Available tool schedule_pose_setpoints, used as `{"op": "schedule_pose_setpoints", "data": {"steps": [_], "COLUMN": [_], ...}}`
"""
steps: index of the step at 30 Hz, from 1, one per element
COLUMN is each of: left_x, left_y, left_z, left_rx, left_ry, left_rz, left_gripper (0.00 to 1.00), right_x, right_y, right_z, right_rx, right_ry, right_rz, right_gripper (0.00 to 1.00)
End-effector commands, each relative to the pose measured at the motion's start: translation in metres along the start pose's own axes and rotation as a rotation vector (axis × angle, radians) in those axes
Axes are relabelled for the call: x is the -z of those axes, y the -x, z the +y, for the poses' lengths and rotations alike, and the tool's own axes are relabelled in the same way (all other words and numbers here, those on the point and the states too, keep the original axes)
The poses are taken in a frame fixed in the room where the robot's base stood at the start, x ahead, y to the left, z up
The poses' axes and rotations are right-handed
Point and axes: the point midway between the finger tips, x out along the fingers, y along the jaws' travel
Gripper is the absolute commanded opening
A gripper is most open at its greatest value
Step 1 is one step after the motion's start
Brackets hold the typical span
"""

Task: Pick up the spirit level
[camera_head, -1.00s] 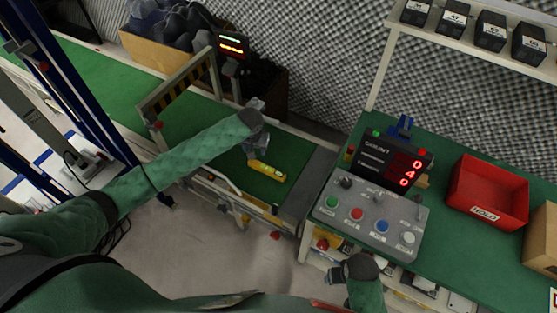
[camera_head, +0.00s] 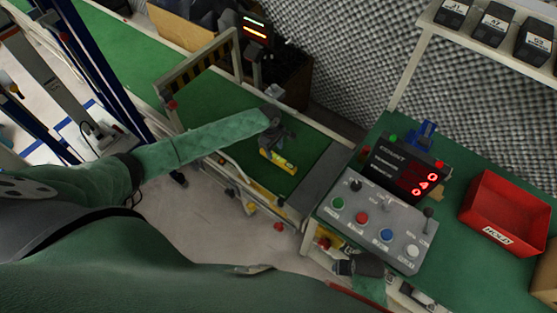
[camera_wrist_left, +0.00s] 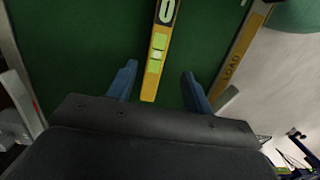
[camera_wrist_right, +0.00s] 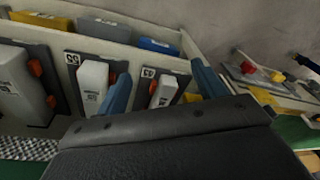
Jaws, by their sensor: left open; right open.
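The yellow spirit level (camera_head: 279,163) lies on the green conveyor belt (camera_head: 205,107) near its right end. In the left wrist view the spirit level (camera_wrist_left: 157,62) runs away from me, with a green vial window near its close end. My left gripper (camera_head: 276,143) is over the level in the head view and hides part of it. In the left wrist view the open blue fingers (camera_wrist_left: 160,85) stand on either side of the level's close end, apart from it. My right gripper (camera_head: 343,267) is open, low beside the control table; its fingers (camera_wrist_right: 160,85) show in the right wrist view.
A striped barrier frame (camera_head: 200,76) stands across the belt, left of the level. A control box (camera_head: 372,222), a counter display (camera_head: 405,170) and a red bin (camera_head: 507,214) stand on the right table. Labelled bins (camera_wrist_right: 95,80) are close to my right gripper.

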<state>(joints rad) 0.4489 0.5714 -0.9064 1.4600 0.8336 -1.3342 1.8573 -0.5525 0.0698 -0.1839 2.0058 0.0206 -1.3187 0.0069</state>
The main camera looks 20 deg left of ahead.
Motion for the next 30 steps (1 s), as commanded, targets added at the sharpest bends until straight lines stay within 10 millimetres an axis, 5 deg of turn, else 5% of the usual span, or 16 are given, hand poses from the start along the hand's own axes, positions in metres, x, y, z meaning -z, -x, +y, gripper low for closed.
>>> {"op": "schedule_pose_setpoints", "data": {"steps": [18, 30], "left_x": [-0.005, -0.005], "left_y": [-0.058, -0.069], "left_z": [0.007, 0.007], "left_rx": [0.002, 0.001], "left_ry": [-0.002, -0.004], "left_rz": [0.002, 0.001], "left_gripper": [0.51, 0.47], "right_x": [-0.021, -0.024], "right_y": [-0.060, -0.068], "right_z": [0.009, 0.010], "right_rx": [-0.010, -0.011], "right_ry": [0.000, 0.000], "right_rz": [-0.007, -0.005], "right_gripper": [0.70, 0.70]}}
